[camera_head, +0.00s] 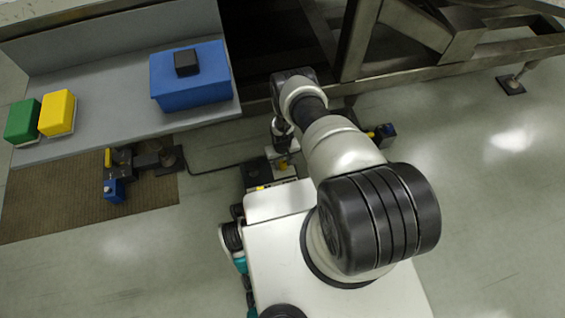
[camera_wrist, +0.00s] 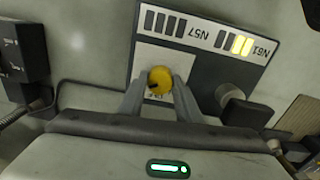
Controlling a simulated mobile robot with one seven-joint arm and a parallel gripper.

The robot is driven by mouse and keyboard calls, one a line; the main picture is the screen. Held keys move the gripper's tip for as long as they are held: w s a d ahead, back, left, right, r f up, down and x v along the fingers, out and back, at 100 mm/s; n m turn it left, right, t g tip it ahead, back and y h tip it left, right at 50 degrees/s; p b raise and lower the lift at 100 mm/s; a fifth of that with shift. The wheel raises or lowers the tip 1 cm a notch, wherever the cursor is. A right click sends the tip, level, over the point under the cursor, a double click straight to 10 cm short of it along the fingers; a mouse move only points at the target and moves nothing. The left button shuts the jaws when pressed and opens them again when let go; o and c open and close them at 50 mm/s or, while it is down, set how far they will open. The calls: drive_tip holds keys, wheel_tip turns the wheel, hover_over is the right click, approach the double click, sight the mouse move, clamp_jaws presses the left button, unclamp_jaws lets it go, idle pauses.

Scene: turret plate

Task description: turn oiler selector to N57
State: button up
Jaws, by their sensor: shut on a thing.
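The oiler selector is a round yellow knob (camera_wrist: 160,75) on a light plate of a dark panel (camera_wrist: 205,60) in the wrist view. A dark mark shows at the knob's lower left. My gripper (camera_wrist: 159,83) is shut on the knob, one finger on each side. The panel's labels appear upside down: N57 (camera_wrist: 199,33) lies between two groups of bars, N61 (camera_wrist: 264,49) at the right end. Bars (camera_wrist: 239,44) beside N61 are lit yellow. The left group of bars (camera_wrist: 165,23) is dark. In the head view my arm mostly hides the panel and knob.
In the wrist view a dark block with a round grey part (camera_wrist: 232,96) stands right of the knob, and a black box (camera_wrist: 22,55) at far left. In the head view a grey bench holds a blue box (camera_head: 190,88), yellow box (camera_head: 57,113) and green box (camera_head: 23,121).

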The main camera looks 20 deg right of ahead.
sight(282, 163)
drive_tip(key=shift+w, duration=0.1)
idle(0.3)
drive_tip(key=o, duration=1.1)
wheel_tip(282, 163, up, 17)
drive_tip(key=p, duration=0.6)
drive_tip(key=shift+a+r, duration=0.1)
drive_tip(key=shift+r, duration=0.1)
drive_tip(key=shift+r, duration=0.1)
